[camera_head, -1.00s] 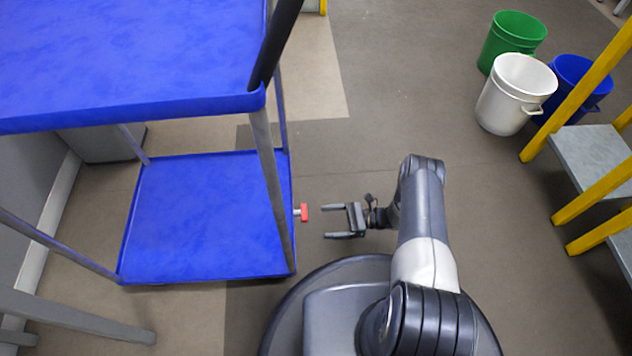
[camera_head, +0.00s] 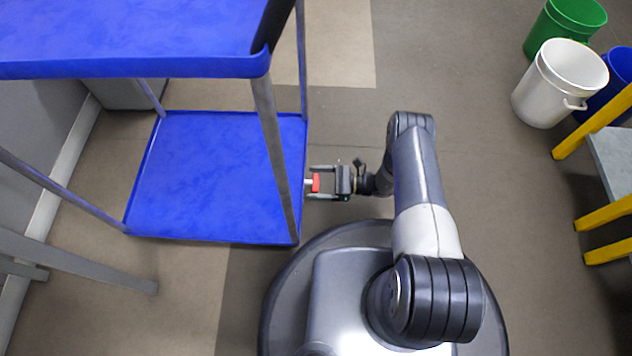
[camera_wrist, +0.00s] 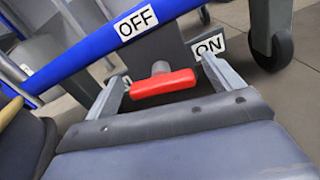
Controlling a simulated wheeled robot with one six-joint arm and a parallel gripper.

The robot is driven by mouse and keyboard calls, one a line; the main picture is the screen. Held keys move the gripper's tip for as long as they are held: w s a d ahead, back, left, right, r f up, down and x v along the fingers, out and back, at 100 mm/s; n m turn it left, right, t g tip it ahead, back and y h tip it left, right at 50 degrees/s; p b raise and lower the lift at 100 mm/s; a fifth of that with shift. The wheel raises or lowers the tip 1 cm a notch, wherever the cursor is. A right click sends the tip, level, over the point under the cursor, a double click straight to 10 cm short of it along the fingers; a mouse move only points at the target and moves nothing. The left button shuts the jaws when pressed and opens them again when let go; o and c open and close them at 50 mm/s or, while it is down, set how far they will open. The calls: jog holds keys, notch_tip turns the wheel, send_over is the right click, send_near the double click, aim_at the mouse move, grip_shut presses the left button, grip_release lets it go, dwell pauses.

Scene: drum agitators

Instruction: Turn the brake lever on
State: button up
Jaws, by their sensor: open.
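The brake lever (camera_head: 315,183) is a small red bar on the right side of the blue cart (camera_head: 205,236). In the wrist view the red lever (camera_wrist: 163,83) lies nearly level, on a grey stub. An OFF label (camera_wrist: 136,23) is on the blue rim above and left of it. An ON label (camera_wrist: 209,46) is on a grey plate to its upper right. My gripper (camera_head: 322,183) is open, with one finger on each side of the lever. I cannot tell whether the fingers touch it.
The cart has two blue shelves on grey legs, and a caster wheel (camera_wrist: 270,47) stands at the right in the wrist view. White (camera_head: 560,82) and green (camera_head: 566,27) buckets and yellow-railed steps (camera_head: 610,140) stand at the right. Floor between them and my arm is clear.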

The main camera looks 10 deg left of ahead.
jog(key=shift+a, duration=0.35)
jog(key=shift+c, duration=0.4)
